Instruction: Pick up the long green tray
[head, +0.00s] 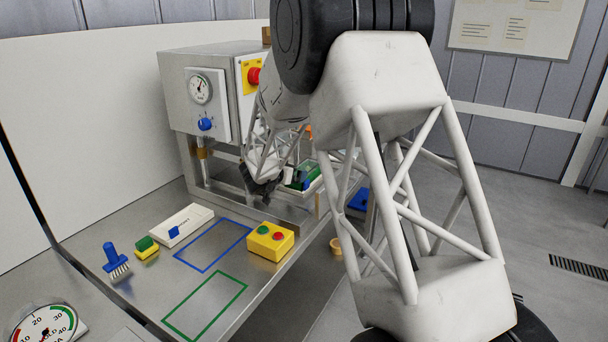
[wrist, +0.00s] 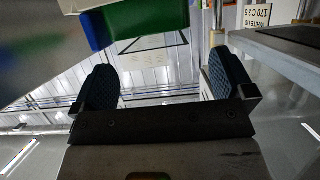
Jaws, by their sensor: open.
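A green object (head: 301,178), which looks like the long green tray, lies in or on a pale holder at the machine's right side in the head view. It is partly hidden by my arm. My gripper (head: 262,188) is just left of it, by the machine's front. In the wrist view my gripper (wrist: 164,86) is open, with nothing between its two dark padded fingers. A green surface (wrist: 150,12) and a blue edge (wrist: 97,28) cross the top of that view, beyond the fingertips and apart from them.
The steel bench carries a yellow button box (head: 270,241), a white box with a blue knob (head: 180,226), a green-yellow sponge (head: 147,247) and a blue brush (head: 113,259). The blue (head: 212,247) and green (head: 206,305) outlines are empty. The machine (head: 218,90) stands behind.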

